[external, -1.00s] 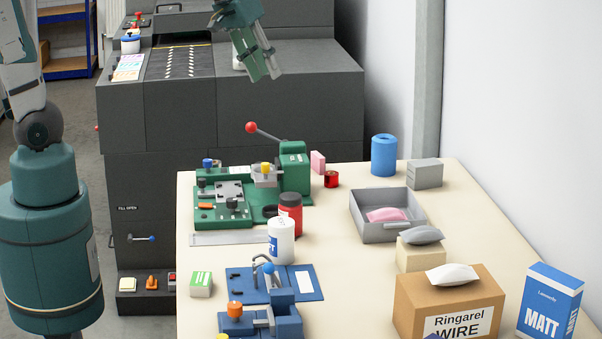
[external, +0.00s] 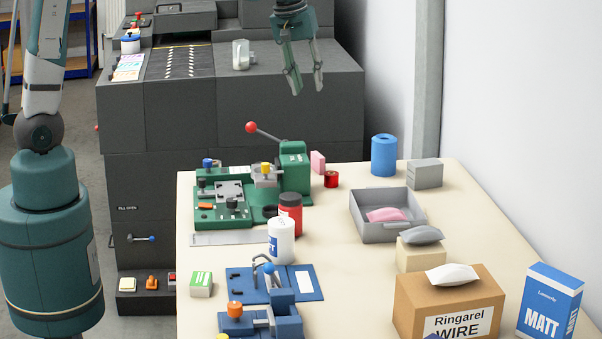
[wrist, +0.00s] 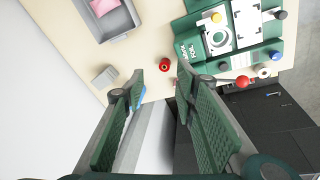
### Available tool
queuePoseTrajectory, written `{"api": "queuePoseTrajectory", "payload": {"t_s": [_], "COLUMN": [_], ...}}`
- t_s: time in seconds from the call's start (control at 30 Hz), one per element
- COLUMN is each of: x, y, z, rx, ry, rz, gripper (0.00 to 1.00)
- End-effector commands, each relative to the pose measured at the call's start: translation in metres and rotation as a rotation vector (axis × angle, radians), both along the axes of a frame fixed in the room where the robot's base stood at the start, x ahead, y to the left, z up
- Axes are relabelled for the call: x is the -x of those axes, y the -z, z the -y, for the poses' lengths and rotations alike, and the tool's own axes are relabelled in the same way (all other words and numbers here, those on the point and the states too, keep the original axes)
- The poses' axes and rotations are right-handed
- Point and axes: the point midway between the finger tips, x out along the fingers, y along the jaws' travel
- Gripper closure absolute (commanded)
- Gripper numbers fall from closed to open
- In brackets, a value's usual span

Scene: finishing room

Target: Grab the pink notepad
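The pink notepad (external: 318,162) appears as a small upright pink block on the cream table, just right of the green machine and behind a red roll. In the wrist view only a small pinkish patch (wrist: 172,82), probably the notepad, shows beside the right finger, the rest hidden. My gripper (external: 307,90) is open and empty, fingers pointing down, high above the table's back edge. In the wrist view the two fingers (wrist: 160,76) are spread apart, with the red roll (wrist: 165,65) seen between the tips.
The green machine (external: 295,172) has a red-knobbed lever standing up near the notepad. A blue roll (external: 384,155), a grey box (external: 425,174) and a grey tray (external: 372,228) holding a pink pouch (external: 386,214) are to the right. A tall dark machine (external: 290,105) stands behind.

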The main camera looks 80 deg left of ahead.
Motion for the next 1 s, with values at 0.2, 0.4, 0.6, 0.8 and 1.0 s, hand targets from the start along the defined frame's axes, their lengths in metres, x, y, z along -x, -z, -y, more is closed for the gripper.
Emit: {"api": "queuePoseTrajectory", "payload": {"t_s": [0.2,0.4,0.6,0.8,1.0], "x": [-0.022,-0.039,-0.051,-0.061,-0.068], "y": [0.030,0.060,0.093,0.130,0.169], "z": [-0.039,-0.074,-0.109,-0.145,-0.180], "rx": [0.029,0.054,0.078,0.100,0.122], "ry": [-0.112,-0.215,-0.316,-0.420,-0.524], "rz": [-0.029,-0.056,-0.084,-0.112,-0.139], "gripper": [0.71,0.71,0.71,0.71,0.71]}}
